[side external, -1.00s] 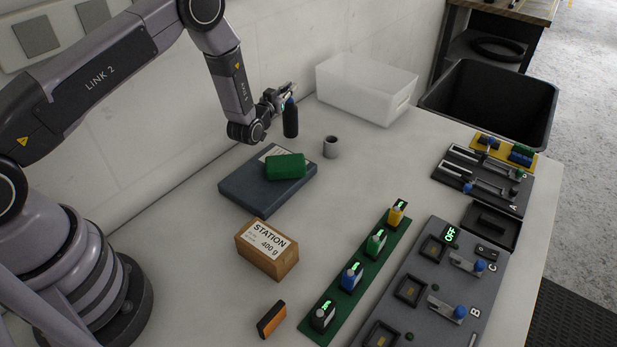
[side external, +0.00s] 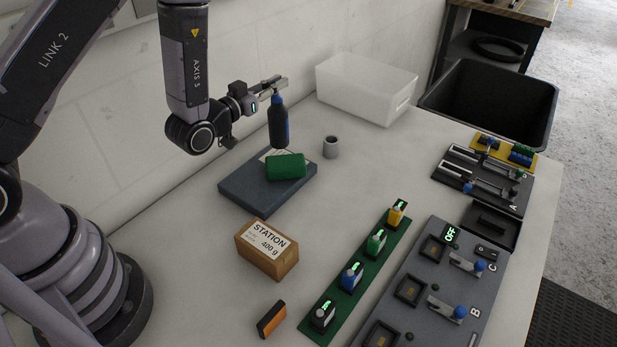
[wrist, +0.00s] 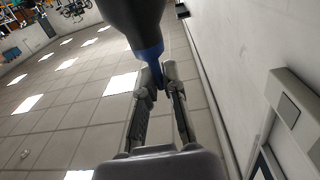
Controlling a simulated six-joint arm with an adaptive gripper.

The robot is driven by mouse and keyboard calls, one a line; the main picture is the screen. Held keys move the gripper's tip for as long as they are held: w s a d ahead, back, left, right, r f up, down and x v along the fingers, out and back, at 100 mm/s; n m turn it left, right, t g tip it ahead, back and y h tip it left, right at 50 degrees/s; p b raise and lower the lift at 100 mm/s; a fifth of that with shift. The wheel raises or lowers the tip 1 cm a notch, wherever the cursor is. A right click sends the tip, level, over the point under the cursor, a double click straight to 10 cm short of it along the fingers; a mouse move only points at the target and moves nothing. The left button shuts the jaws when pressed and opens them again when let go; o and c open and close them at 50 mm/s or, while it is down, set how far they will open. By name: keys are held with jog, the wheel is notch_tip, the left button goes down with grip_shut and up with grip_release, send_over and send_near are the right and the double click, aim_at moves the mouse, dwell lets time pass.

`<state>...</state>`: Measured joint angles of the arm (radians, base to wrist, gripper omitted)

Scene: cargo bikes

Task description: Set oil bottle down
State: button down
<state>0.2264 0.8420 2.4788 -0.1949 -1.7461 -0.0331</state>
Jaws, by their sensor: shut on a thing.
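The oil bottle (side external: 279,122) is black with a blue cap and hangs upright in the side view, its base above the table near the back edge of the dark blue slab. My gripper (side external: 276,85) is shut on its blue top. In the wrist view the dark bottle (wrist: 135,20) and its blue collar (wrist: 148,51) show at the top. My gripper's fingers (wrist: 158,82) close around the narrow blue tip there.
A green block (side external: 286,166) and a label lie on the dark blue slab (side external: 245,190). A small grey cup (side external: 330,147) stands to the right. A white bin (side external: 365,90) is behind. A station box (side external: 267,250) is in front. Table between cup and green strip is clear.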

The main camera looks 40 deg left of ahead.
jog(key=s+d+m+g+h, duration=0.1)
jog(key=s+d+m+h, duration=0.3)
jog(key=d, duration=0.7)
jog(key=w+d+f+h, duration=0.1)
jog(key=w+d+f, duration=0.4)
jog(key=w+f, duration=0.7)
jog(key=shift+w+d+f+n, duration=0.15)
jog(key=shift+w+f+n, duration=0.15)
jog(key=shift+w+f, duration=0.15)
jog(key=shift+f, duration=0.1)
jog(key=c, duration=1.2)
grip_release()
jog(key=shift+c, duration=0.2)
